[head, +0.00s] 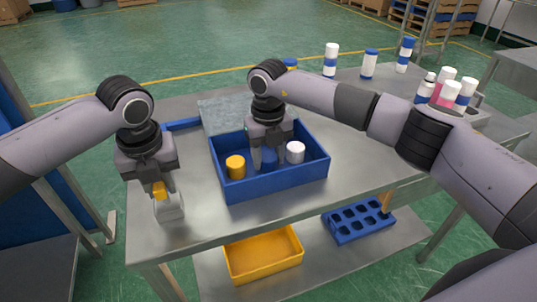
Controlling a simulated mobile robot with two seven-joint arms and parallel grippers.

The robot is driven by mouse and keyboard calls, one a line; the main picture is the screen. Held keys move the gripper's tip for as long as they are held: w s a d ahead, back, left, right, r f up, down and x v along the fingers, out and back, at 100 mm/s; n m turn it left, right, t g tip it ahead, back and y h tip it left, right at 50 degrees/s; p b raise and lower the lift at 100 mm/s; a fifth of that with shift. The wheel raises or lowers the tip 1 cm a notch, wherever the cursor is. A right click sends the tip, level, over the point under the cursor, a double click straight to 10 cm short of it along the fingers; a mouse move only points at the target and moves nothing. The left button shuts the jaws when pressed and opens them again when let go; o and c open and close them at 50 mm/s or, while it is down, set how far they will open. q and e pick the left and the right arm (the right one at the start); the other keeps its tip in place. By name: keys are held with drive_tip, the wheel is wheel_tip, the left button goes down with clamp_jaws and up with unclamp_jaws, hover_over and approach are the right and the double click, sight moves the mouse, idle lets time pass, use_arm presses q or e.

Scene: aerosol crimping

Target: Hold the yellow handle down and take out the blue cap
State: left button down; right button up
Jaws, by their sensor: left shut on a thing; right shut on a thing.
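The yellow handle (159,190) shows at the tips of my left gripper (158,184), above a pale grey block (170,208) at the table's left front. My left gripper is shut on the handle and hides part of it. The blue cap (269,157) is inside the blue bin (277,187), between the yellow cap and the white cap. My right gripper (268,161) reaches down into the bin and is shut on the blue cap. Its fingers hide the cap's sides. I cannot tell whether the cap is lifted off the bin floor.
In the bin stand a yellow cap (235,167) at left and a white cap (295,152) at right. A grey panel (222,115) lies behind the bin. Several cans (369,64) stand at the back and right. A yellow tray (264,263) and blue rack (358,222) sit on the lower shelf.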

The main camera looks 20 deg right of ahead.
sight(268, 157)
use_arm(q)
drive_tip(key=shift+s+f, duration=0.15)
drive_tip(key=shift+f, duration=0.2)
use_arm(e)
drive_tip(key=shift+r, duration=4.5)
use_arm(q)
drive_tip(key=c, duration=0.8)
unclamp_jaws()
drive_tip(key=shift+r, duration=0.15)
drive_tip(key=r, duration=0.4)
drive_tip(key=s+r, duration=0.1)
drive_tip(key=r, duration=0.7)
drive_tip(key=shift+s, duration=0.15)
drive_tip(key=shift+s, duration=0.1)
use_arm(e)
drive_tip(key=shift+s, duration=0.1)
